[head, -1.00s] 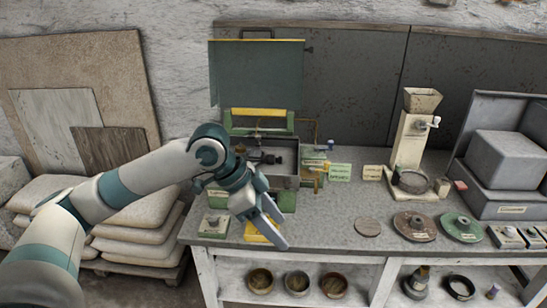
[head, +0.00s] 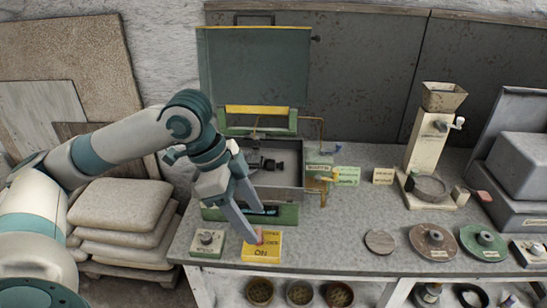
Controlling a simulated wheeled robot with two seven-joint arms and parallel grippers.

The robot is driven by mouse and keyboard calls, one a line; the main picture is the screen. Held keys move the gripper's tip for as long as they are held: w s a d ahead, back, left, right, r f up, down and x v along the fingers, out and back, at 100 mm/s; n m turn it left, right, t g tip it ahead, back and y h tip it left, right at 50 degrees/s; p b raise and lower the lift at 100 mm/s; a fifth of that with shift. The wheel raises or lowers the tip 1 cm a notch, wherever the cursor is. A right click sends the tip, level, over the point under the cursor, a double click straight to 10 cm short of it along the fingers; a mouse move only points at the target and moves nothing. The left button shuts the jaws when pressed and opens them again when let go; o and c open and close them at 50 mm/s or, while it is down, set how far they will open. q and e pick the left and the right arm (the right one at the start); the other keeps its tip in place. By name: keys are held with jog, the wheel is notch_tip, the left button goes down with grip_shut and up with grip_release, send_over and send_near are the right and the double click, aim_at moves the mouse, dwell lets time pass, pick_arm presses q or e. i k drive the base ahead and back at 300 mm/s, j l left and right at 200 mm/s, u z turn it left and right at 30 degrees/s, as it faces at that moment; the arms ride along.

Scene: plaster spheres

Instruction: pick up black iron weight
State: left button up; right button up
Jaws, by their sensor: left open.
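My left gripper (head: 252,224) is open and empty. Its two fingers point down and right, above the yellow switch block (head: 268,256) marked ON at the bench's front edge. I cannot pick out the black iron weight for certain. A black object (head: 268,163) lies inside the open green machine (head: 300,186), behind the gripper and partly hidden by the arm; its kind is unclear. A dark object (head: 428,294) on the lower shelf is cut by the picture's bottom edge. My right gripper is not in view.
A round disc (head: 380,242), a brown wheel (head: 433,242), a green wheel (head: 482,242) and a hand mill (head: 428,145) stand to the right. The bench top between machine and disc is clear.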

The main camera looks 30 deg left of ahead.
aim_at(272, 165)
jog(key=i+j, duration=1.1)
jog(key=i, duration=0.05)
